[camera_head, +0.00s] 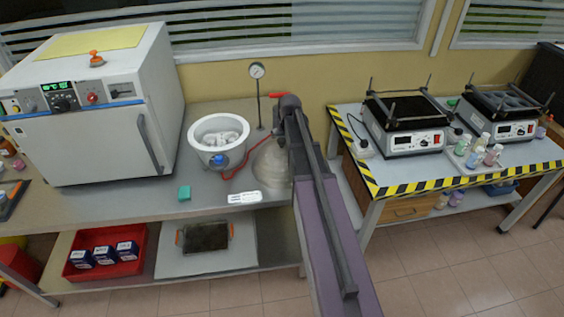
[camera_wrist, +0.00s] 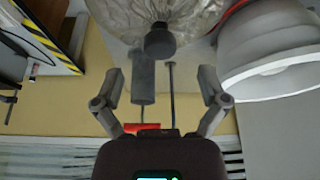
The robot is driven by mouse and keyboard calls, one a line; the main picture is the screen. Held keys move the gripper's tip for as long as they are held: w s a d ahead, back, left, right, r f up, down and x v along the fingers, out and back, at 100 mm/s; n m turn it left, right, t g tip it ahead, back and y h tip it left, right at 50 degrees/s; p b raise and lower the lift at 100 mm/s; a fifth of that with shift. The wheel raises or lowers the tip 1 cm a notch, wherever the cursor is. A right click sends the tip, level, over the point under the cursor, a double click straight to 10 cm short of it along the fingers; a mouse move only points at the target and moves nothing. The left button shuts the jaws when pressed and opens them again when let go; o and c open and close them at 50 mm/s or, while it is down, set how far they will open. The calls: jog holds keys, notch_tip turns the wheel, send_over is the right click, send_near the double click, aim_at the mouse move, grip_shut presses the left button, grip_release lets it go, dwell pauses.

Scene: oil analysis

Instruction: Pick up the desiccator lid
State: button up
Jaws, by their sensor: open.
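The desiccator lid is a clear, dome-shaped cover with a dark knob. In the wrist view the lid (camera_wrist: 192,12) fills the top, with its knob (camera_wrist: 160,42) pointing toward the gap between my fingers. My gripper (camera_wrist: 160,75) is open and empty, its fingertips spread on either side and just short of the knob, not touching it. In the head view the lid (camera_head: 270,166) sits on the bench, partly hidden behind my arm. The white desiccator bowl (camera_head: 201,146) stands uncovered to its left with white contents; it also shows in the wrist view (camera_wrist: 270,60).
A pressure gauge (camera_head: 257,71) on a thin post stands behind the lid. A grey cylinder (camera_wrist: 143,82) with a red handle (camera_wrist: 142,127) is close by.

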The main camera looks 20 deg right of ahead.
aim_at(282, 140)
dwell(0.3)
jog(key=shift+b+x, duration=2.35)
jog(key=shift+x, duration=0.25)
jog(key=shift+w, duration=0.1)
jog(key=shift+r, duration=0.1)
grip_shut()
